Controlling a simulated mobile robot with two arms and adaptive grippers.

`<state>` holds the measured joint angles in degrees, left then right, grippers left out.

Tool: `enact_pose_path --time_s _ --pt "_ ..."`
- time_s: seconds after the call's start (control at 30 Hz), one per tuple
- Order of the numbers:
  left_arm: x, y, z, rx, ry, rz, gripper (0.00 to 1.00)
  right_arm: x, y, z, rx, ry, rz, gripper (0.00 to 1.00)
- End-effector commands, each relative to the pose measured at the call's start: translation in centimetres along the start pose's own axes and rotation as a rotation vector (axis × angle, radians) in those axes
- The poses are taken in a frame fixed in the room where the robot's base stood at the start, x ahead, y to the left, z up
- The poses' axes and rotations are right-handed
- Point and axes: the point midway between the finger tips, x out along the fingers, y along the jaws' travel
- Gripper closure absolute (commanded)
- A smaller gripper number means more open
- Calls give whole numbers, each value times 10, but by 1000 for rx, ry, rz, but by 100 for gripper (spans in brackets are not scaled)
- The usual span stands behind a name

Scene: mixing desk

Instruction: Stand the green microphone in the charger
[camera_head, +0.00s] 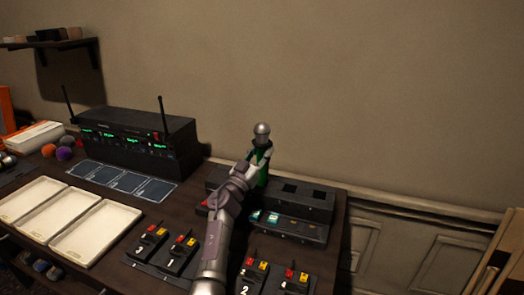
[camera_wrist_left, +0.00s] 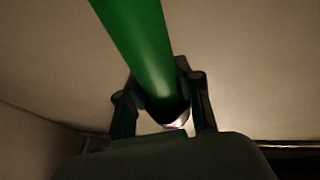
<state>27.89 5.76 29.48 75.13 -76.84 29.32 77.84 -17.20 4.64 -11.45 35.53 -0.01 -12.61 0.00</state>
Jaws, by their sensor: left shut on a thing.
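The green microphone (camera_head: 263,176) stands about upright, with its silver ball head (camera_head: 262,129) on top. My left gripper (camera_head: 259,161) is shut on its body below the head. In the left wrist view the green handle (camera_wrist_left: 138,45) runs between the two fingers of the gripper (camera_wrist_left: 160,100). The black charger (camera_head: 318,207) lies at the right end of the desk, with dark square slots in its top. The microphone is at the charger's left half; my arm hides its lower end, so I cannot tell whether it sits in a slot. My right gripper is out of view.
A black receiver (camera_head: 135,140) with two antennas stands left of the charger. Blue cards (camera_head: 120,181) and white trays (camera_head: 95,232) lie at the left. Numbered black packs (camera_head: 176,256) with red and yellow parts lie in front. A plain wall (camera_head: 350,80) is behind.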

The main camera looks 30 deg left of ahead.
Motion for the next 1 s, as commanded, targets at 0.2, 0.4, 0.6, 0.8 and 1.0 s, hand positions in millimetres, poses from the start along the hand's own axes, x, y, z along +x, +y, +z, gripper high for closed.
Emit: enact_pose_path --time_s 0.2,0.4,0.6,0.8,1.0 --pt "-2 0 5 1 2 0 100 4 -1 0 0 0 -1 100" --pt "-4 0 10 1 2 0 100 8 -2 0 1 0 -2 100" --pt "-5 0 13 0 2 0 100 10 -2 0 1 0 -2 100" --pt "-5 0 13 0 1 0 100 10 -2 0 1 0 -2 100" --pt "-5 0 13 0 1 0 36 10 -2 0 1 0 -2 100"
